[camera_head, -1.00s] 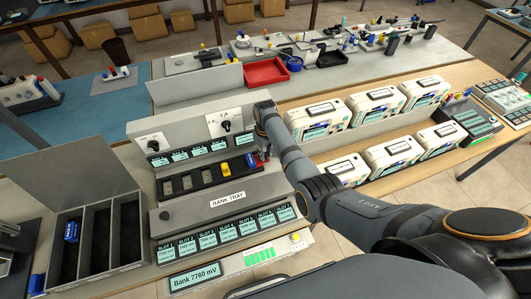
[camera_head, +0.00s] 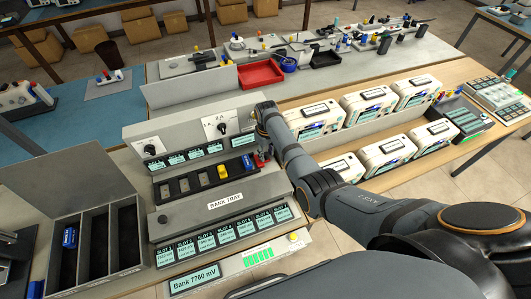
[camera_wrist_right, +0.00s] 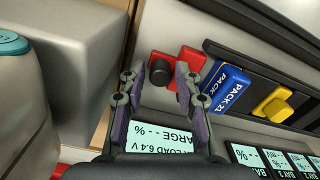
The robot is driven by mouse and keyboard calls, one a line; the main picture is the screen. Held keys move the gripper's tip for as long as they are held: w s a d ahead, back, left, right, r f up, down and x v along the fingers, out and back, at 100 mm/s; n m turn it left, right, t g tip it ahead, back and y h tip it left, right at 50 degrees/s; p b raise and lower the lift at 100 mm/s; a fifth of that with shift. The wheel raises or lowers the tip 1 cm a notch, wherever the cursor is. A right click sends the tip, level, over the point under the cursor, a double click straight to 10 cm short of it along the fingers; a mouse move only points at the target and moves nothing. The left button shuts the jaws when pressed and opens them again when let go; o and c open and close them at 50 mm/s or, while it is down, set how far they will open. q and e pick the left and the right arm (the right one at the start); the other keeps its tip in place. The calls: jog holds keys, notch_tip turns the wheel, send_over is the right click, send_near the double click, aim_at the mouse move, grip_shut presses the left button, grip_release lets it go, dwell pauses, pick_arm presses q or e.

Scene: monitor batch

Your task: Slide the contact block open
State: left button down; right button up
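The contact block appears to be the red block with a black round knob (camera_wrist_right: 160,69) at the right end of the bank tray (camera_head: 192,185). In the head view only a small red part (camera_head: 260,158) shows beside my gripper. My right gripper (camera_head: 262,148) is at that end of the tray. In the right wrist view its fingers (camera_wrist_right: 158,76) are spread, one on each side of the knob, with a gap showing; contact cannot be told. A blue pack (camera_wrist_right: 231,89) sits beside the red block, and a yellow block (camera_wrist_right: 275,105) is farther along. My left gripper is out of view.
A display panel (camera_head: 222,234) with several slot screens lies in front of the tray. Two dials (camera_head: 221,127) stand behind it. A grey bin (camera_head: 97,213) with a blue pack is on the left. White cased units (camera_head: 368,107) stand to the right beyond my right arm.

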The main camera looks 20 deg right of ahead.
aim_at(267, 153)
jog(key=shift+o, duration=0.5)
notch_tip(267, 153, up, 12)
jog(key=shift+f, duration=0.1)
dwell(0.5)
